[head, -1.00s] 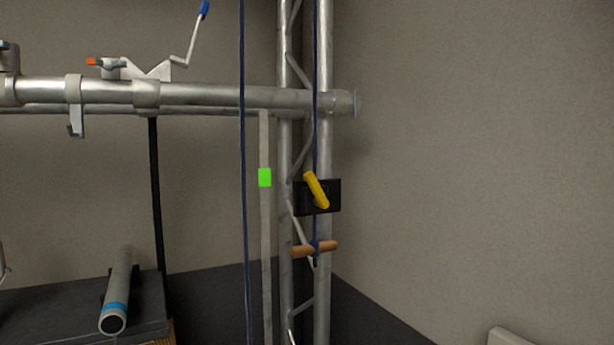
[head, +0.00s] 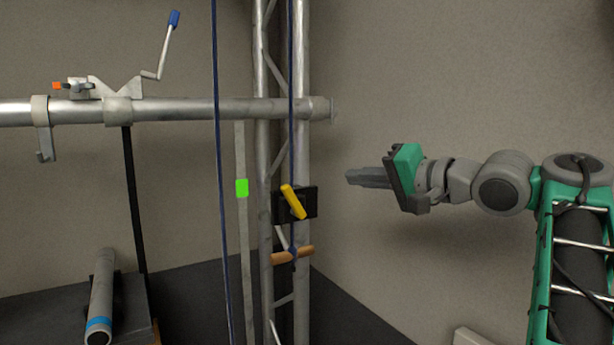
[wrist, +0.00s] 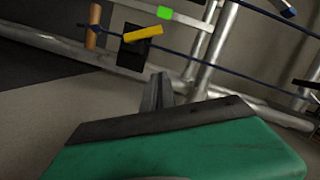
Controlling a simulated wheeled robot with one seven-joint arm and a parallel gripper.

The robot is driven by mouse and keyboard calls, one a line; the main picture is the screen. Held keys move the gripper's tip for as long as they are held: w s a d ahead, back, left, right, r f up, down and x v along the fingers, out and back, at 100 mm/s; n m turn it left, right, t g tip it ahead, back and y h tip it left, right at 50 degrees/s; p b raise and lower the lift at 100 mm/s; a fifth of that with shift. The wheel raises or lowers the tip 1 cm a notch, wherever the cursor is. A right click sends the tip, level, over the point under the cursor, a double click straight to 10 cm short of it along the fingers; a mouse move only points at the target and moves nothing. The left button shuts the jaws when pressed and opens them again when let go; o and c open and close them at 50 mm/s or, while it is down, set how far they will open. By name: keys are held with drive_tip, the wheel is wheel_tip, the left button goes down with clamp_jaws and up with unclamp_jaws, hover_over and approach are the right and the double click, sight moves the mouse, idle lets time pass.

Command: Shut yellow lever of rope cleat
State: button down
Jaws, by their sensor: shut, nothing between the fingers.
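The yellow lever (head: 293,202) sits on the black rope cleat (head: 311,199), which is fixed to the upright truss. The lever is tilted, its upper end leaning left. The blue rope (head: 291,110) runs down the truss to the cleat and on to a wooden toggle (head: 293,255) below it. My gripper (head: 349,177) is shut and empty, to the right of the cleat and a little higher in the picture, apart from it. In the wrist view the lever (wrist: 143,33) and cleat (wrist: 134,50) lie beyond my shut fingers (wrist: 158,78).
A horizontal pipe (head: 180,109) with a blue-handled crank (head: 168,45) meets the truss above the cleat. A strap with a green marker (head: 242,188) and another blue rope (head: 218,150) hang left of the truss. A grey tube (head: 101,300) lies at lower left. Bare wall is at right.

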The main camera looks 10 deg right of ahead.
sight(294, 202)
drive_tip(key=shift+a, duration=0.15)
drive_tip(key=shift+w, duration=0.15)
drive_tip(key=w+a+f, duration=0.3)
drive_tip(key=w+a, duration=0.4)
drive_tip(key=a, duration=0.1)
drive_tip(key=shift+w+a+f, duration=0.15)
